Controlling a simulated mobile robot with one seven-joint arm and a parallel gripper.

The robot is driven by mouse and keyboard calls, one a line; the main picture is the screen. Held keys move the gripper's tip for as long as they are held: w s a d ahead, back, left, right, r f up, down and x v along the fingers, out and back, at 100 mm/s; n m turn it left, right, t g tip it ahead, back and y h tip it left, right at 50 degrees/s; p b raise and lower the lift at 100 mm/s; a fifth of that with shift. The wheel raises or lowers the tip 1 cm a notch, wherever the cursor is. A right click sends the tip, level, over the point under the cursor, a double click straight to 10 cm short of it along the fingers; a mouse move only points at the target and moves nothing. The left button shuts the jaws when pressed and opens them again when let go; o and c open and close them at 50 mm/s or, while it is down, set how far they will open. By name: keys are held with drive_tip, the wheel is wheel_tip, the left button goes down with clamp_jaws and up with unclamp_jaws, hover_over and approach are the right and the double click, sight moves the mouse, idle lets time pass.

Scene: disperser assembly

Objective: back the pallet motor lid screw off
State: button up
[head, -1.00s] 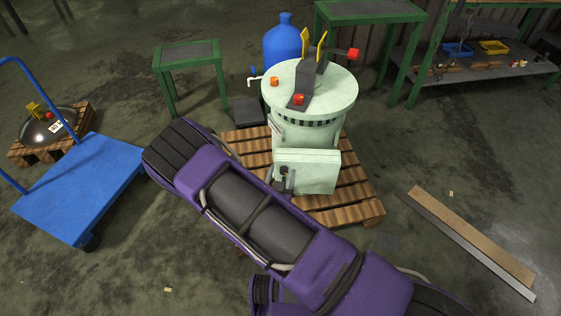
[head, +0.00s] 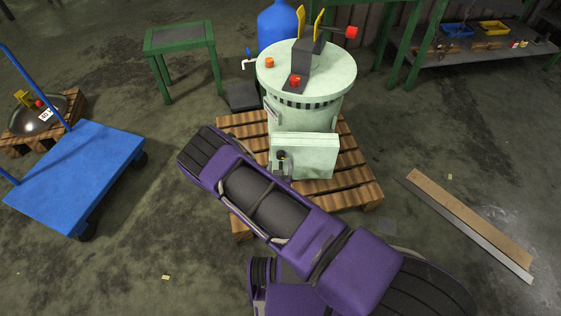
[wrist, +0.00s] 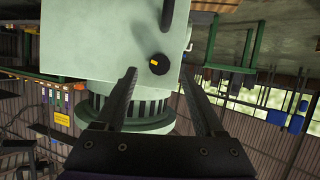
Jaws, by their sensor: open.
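The pale green pallet motor (head: 304,112) stands upright on a wooden pallet (head: 358,178). A pale green box with a flat front (head: 318,158) is on its near side. In the wrist view, a round black screw with a yellow mark (wrist: 158,65) sits on this box's face (wrist: 95,40). I take it as the lid screw. My gripper (wrist: 159,73) is open and empty. Its two dark fingers point at the face, one on each side of the screw, with gaps to it. I cannot tell whether the tips reach past the screw head. In the head view, my gripper partly hides the screw.
A green table (head: 180,38) and a blue cylinder (head: 278,25) are behind. Planks (head: 470,220) lie at right. Red-tipped and yellow levers top the motor.

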sight(281, 158)
drive_tip(key=shift+b+x, duration=0.3)
drive_tip(key=shift+x, duration=2)
drive_tip(key=shift+c, duration=0.2)
clamp_jaws()
